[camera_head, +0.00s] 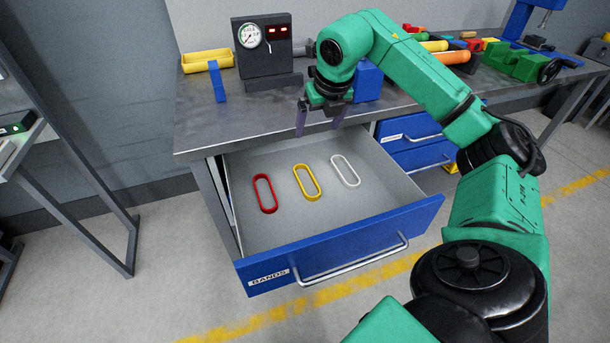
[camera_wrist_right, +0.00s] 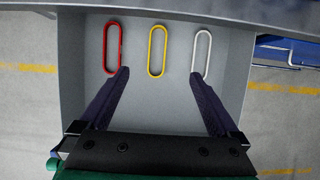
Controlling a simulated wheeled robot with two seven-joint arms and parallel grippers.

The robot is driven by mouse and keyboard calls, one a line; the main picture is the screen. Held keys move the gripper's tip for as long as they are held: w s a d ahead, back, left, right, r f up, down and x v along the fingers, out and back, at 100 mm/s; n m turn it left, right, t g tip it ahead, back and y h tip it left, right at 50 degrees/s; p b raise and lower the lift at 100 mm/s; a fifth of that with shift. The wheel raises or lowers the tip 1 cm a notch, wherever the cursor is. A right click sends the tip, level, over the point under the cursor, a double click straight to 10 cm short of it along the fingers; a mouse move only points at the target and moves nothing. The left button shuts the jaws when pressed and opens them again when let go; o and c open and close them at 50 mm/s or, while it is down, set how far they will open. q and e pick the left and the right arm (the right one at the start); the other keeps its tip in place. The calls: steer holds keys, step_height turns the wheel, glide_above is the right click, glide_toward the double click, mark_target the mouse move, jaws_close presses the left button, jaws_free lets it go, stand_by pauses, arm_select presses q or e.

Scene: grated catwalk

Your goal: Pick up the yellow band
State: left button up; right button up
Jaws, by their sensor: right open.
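The yellow band (camera_head: 307,182) is a long oval loop lying in the open drawer between a red band (camera_head: 265,194) and a white band (camera_head: 345,171). In the right wrist view the yellow band (camera_wrist_right: 157,50) lies ahead of the fingertips, midway between them. My right gripper (camera_head: 321,122) is open and empty. It hangs above the back of the drawer, apart from the bands. In the wrist view its fingers (camera_wrist_right: 158,80) spread toward the red band (camera_wrist_right: 113,47) and the white band (camera_wrist_right: 202,53). My left gripper is out of view.
The pulled-out drawer (camera_head: 400,216) has a blue front labelled BANDS and a bar handle. The workbench (camera_head: 215,125) above it carries a gauge box (camera_head: 265,48), a yellow tray (camera_head: 207,60) and a green vise (camera_head: 520,64). A rack (camera_head: 70,190) stands at left.

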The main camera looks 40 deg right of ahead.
step_height(320, 180, down, 9)
steer(key=b, duration=0.8)
glide_toward(306, 182)
steer(key=x, duration=0.6)
steer(key=shift+w+f, duration=0.1)
steer(key=shift+f, duration=0.15)
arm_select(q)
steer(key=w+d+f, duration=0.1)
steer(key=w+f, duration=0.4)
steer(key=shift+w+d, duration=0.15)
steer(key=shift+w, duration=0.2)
arm_select(e)
steer(key=shift+r, duration=0.15)
steer(key=c, duration=1.4)
